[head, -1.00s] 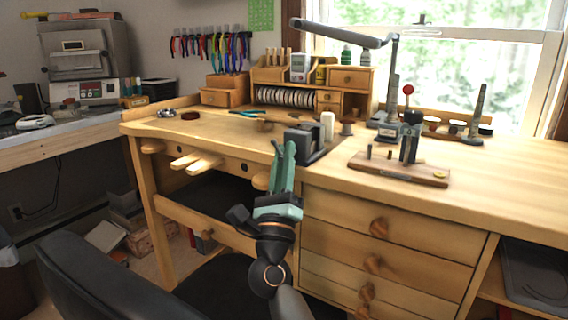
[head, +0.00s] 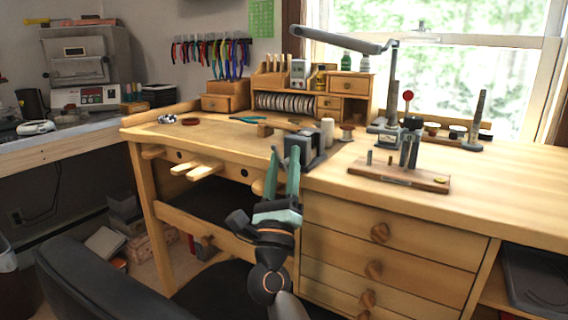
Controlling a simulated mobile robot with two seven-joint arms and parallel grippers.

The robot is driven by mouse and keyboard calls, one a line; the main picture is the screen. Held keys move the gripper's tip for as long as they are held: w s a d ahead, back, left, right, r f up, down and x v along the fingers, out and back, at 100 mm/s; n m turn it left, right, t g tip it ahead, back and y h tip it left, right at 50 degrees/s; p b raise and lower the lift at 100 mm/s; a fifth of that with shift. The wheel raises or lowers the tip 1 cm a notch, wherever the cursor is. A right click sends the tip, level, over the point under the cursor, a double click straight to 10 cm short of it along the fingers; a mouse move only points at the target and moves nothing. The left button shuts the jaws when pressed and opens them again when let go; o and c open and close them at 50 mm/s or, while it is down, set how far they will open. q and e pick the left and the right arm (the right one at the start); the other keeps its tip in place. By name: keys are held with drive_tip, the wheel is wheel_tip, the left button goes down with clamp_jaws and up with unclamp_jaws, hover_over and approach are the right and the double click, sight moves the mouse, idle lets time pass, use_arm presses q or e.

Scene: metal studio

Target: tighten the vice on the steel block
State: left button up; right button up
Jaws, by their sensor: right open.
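The vice (head: 304,142) is a small dark-grey block-shaped tool near the front edge of the wooden bench. I cannot make out the steel block apart from the vice's grey body, nor whether the jaws touch it. My right gripper (head: 284,153) has green fingers pointing up and away from me. The fingers are spread, with nothing seen between them. Their tips are at the front left side of the vice and overlap its edge in the picture; I cannot tell whether they touch it. The vice's handle is not clearly visible. My left gripper is not in view.
A pale spool (head: 327,131) stands just behind the vice. A wooden board with metal posts (head: 400,176) lies to its right. Drawers (head: 385,240) are below the bench top, and a black chair (head: 95,275) is at the front left.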

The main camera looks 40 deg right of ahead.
drive_tip(key=b+v, duration=0.1)
drive_tip(key=v, duration=1.1)
drive_tip(key=shift+b, duration=0.4)
